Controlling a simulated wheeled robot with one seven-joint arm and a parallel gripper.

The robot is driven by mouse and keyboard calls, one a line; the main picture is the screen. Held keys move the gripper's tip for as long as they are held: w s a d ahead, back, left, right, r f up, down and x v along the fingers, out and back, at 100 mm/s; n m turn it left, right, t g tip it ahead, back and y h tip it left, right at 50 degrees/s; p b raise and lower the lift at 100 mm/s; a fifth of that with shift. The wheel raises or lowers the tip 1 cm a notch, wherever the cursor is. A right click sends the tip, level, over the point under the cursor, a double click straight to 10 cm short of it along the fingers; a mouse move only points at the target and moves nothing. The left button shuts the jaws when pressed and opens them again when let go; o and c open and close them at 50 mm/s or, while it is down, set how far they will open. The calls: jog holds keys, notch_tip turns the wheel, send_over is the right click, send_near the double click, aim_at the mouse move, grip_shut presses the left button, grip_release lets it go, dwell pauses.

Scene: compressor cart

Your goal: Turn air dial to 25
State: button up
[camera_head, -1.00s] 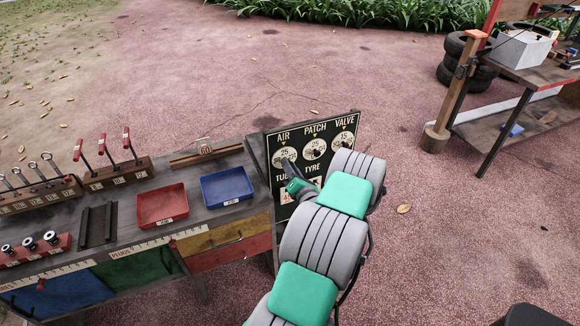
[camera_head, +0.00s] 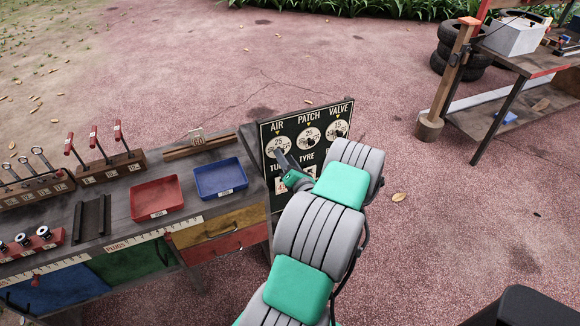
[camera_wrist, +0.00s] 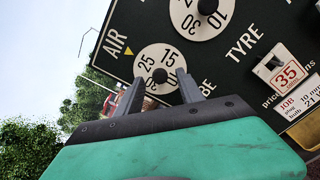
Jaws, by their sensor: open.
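The air dial (camera_head: 278,144) is a white disc with a black knob on a dark board, under the word AIR. In the wrist view the air dial (camera_wrist: 158,60) shows 25 and 15, and the 25 lies at the yellow triangle (camera_wrist: 128,50). My gripper (camera_wrist: 160,92) is open. Its two dark fingers point at the dial's lower part, one to each side of the black knob (camera_wrist: 160,75), with nothing seen between them. In the head view my gripper (camera_head: 284,160) partly covers the dial's lower edge. Whether the fingers touch the dial cannot be told.
The patch dial (camera_head: 308,136) and valve dial (camera_head: 338,130) sit right of the air dial. A tyre card (camera_wrist: 288,72) hangs lower on the board. The workbench at left holds a red tray (camera_head: 157,212) and a blue tray (camera_head: 220,192).

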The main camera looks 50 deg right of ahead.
jog(key=b+v, duration=0.3)
jog(key=v, duration=0.3)
jog(key=shift+s+a+b, duration=0.15)
jog(key=shift+s+b, duration=0.05)
jog(key=shift+b, duration=0.2)
